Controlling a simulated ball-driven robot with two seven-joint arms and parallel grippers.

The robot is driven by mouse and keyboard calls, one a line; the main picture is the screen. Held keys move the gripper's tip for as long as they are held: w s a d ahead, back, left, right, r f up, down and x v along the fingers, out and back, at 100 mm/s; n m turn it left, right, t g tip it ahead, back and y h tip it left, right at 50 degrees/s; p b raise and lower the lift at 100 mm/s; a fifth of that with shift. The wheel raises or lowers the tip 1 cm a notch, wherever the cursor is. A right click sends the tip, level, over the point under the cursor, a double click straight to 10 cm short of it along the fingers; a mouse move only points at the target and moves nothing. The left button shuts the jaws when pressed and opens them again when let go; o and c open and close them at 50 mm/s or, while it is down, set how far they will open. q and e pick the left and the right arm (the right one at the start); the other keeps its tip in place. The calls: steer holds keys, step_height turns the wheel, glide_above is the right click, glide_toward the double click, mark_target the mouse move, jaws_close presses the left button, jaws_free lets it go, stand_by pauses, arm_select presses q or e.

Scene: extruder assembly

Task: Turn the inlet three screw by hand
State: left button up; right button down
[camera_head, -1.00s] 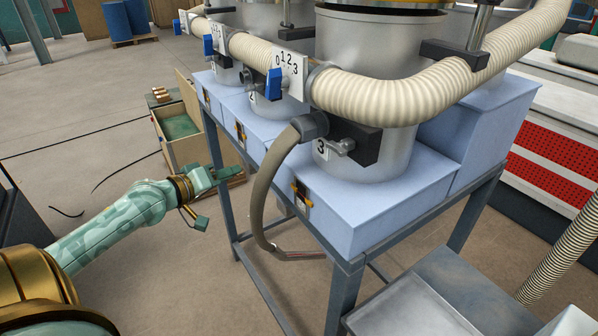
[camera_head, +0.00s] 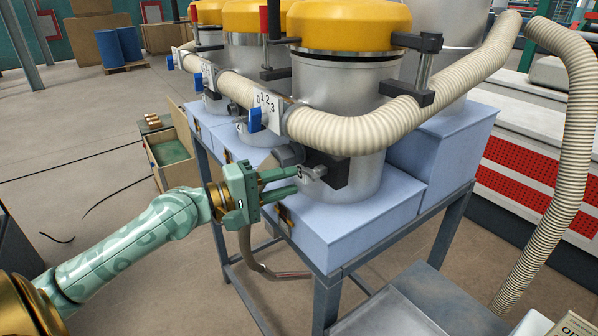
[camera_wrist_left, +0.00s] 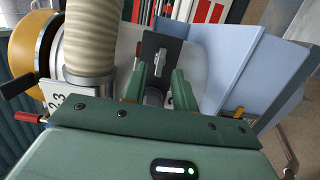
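The inlet three screw (camera_head: 317,171) is a small grey metal handle on a black block (camera_head: 336,172) at the front of the nearest silver canister, beside the "3" label. My left gripper (camera_head: 298,182) is open, its two green fingers pointing right toward the screw with their tips close to it. In the left wrist view, the fingers (camera_wrist_left: 159,82) stand apart on either side of the black block (camera_wrist_left: 155,48) and a grey metal part that looks like the screw (camera_wrist_left: 154,97). I cannot tell whether a finger touches it. My right gripper is not in view.
A ribbed cream hose (camera_head: 350,132) runs just above the screw. A grey inlet hose fitting (camera_head: 287,154) sits just left of it, behind the fingers. The canister stands on a blue box (camera_head: 350,225) on a metal frame. A blue valve handle (camera_head: 255,118) is up left.

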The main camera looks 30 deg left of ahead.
mark_target(308, 176)
arm_select(q)
steer(key=p+x, duration=0.1)
steer(key=x, duration=0.2)
steer(key=shift+w+a, duration=0.1)
steer(key=shift+w, duration=0.15)
steer(key=shift+f, duration=0.1)
jaws_close()
